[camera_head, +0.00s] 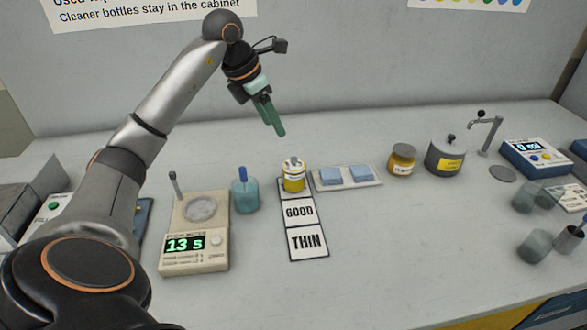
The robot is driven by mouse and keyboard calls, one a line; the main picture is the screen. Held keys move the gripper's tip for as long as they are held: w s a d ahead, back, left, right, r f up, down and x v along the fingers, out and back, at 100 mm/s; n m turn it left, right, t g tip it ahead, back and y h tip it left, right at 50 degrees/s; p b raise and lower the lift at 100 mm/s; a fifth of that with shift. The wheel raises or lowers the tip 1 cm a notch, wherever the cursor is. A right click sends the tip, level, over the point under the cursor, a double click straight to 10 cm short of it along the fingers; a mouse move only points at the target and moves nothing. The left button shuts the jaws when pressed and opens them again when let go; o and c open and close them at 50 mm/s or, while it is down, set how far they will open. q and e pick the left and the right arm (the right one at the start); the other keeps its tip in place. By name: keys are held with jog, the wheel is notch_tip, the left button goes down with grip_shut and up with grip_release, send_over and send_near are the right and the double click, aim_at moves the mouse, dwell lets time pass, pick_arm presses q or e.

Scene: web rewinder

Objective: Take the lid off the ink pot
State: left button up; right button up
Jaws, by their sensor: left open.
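A small yellow pot (293,180) with a grey knobbed lid (293,162) stands upright on the top card of a strip. A larger dark grey pot (445,160), with a yellow label and a black-knobbed lid (449,142), stands farther right. Both lids are on; I cannot read which pot is the ink pot. My left gripper (275,125) has green fingers pointing down and is open and empty. It hangs in the air above and left of the yellow pot, apart from it. My right gripper is not in view.
Right are a tray with blue pads (346,184) and a yellow jar (402,164). Several cups stand far right. The front middle of the table (400,250) is clear.

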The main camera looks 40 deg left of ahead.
pick_arm(q)
send_near(293, 158)
notch_tip(293, 158, down, 3)
jog(key=shift+w+d+x, duration=0.1)
jog(key=shift+w+x, duration=0.15)
jog(key=shift+x, duration=1.25)
jog(key=shift+w+d+x, duration=0.1)
jog(key=shift+w+x, duration=0.1)
jog(key=shift+x, duration=1.3)
jog(key=shift+r, duration=0.2)
jog(key=shift+c, duration=0.2)
grip_shut()
